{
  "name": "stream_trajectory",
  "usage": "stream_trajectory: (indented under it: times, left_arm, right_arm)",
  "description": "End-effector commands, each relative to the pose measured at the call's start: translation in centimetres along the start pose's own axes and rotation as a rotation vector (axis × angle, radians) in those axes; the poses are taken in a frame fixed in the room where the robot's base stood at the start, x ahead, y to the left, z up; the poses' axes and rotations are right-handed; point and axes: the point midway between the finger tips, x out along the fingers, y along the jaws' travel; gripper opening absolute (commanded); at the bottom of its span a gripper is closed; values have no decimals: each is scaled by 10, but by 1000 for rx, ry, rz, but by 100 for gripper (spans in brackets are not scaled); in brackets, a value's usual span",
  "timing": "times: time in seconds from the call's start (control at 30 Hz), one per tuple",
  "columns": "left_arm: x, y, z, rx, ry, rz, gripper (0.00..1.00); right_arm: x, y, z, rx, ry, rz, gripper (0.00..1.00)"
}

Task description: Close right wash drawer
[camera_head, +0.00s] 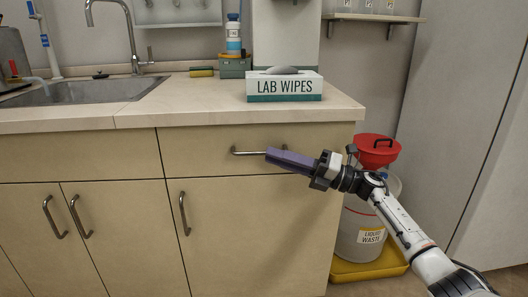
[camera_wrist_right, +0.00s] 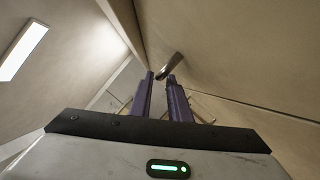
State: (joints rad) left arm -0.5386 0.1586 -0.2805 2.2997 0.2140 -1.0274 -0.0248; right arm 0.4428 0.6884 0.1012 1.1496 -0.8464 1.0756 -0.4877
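The right drawer (camera_head: 205,139) is the beige front under the countertop, right of the sink section. In the head view it looks flush or nearly flush with the cabinet; a small gap is hard to tell. Its metal bar handle (camera_head: 247,152) runs level across the front. My right gripper (camera_head: 268,153) reaches in from the right, its purple fingers at the right part of the handle. In the right wrist view the fingers (camera_wrist_right: 162,80) stand apart, with the handle's end (camera_wrist_right: 170,66) just at their tips. Whether they touch is unclear. My left gripper is out of view.
A lab wipes box (camera_head: 284,87) stands on the countertop above the drawer. A liquid waste container (camera_head: 359,235) with a red funnel (camera_head: 377,149) stands in a yellow tray (camera_head: 369,270), close to my right arm. Cabinet doors (camera_head: 250,235) below are shut.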

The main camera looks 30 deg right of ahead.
Motion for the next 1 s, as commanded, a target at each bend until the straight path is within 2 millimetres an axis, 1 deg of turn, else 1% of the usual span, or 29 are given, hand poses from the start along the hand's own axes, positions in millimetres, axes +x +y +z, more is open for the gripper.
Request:
stream_trajectory:
  times: [0.03, 0.1, 0.2, 0.33, 0.47, 0.77, 0.93, 1.0]
  left_arm:
    - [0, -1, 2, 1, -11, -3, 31]
    - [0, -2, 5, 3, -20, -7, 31]
    - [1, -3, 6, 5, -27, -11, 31]
    - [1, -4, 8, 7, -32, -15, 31]
    - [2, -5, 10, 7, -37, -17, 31]
    - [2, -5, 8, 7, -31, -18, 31]
    - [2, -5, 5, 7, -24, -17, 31]
    - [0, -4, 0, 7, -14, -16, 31]
  right_arm:
    - [-12, 0, 0, 1, 1, -4, 17]
    - [-25, 0, 0, 1, 0, -4, 17]
    - [-41, 0, 1, 0, -1, -3, 17]
    - [-53, 1, 1, 0, -2, 0, 17]
    - [-58, 1, 2, -2, -2, 1, 17]
    - [-57, 1, 2, -1, -2, 2, 17]
    - [-57, 1, 1, -1, -2, 2, 17]
    - [-57, 1, 1, -1, -2, 2, 17]
